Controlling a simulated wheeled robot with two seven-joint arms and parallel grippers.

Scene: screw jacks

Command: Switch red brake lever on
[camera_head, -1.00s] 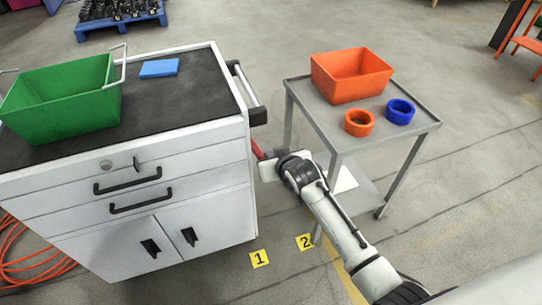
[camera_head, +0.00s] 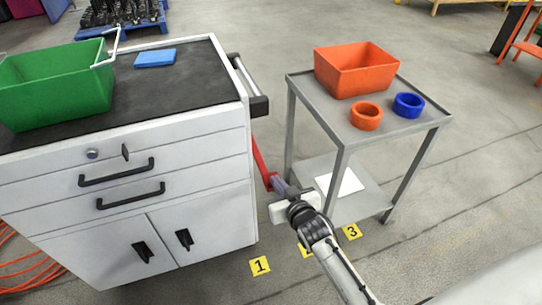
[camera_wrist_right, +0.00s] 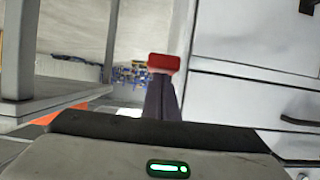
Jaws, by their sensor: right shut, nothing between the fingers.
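The red brake lever (camera_head: 260,162) is a thin red bar on the right side of the white cabinet (camera_head: 205,170). It slants down below the cabinet's push handle. My right gripper (camera_head: 277,185) is at the lever's lower end, with its fingers shut and nothing held between them. In the right wrist view the red end of the lever (camera_wrist_right: 164,62) appears right at the tips of the closed fingers (camera_wrist_right: 163,85). They look to be touching or very close; I cannot tell which. The lever's pivot is not clearly seen. My left gripper is not in view.
A green bin (camera_head: 55,90) and blue block (camera_head: 155,58) sit on the cabinet. A narrow gap separates cabinet and trolley.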

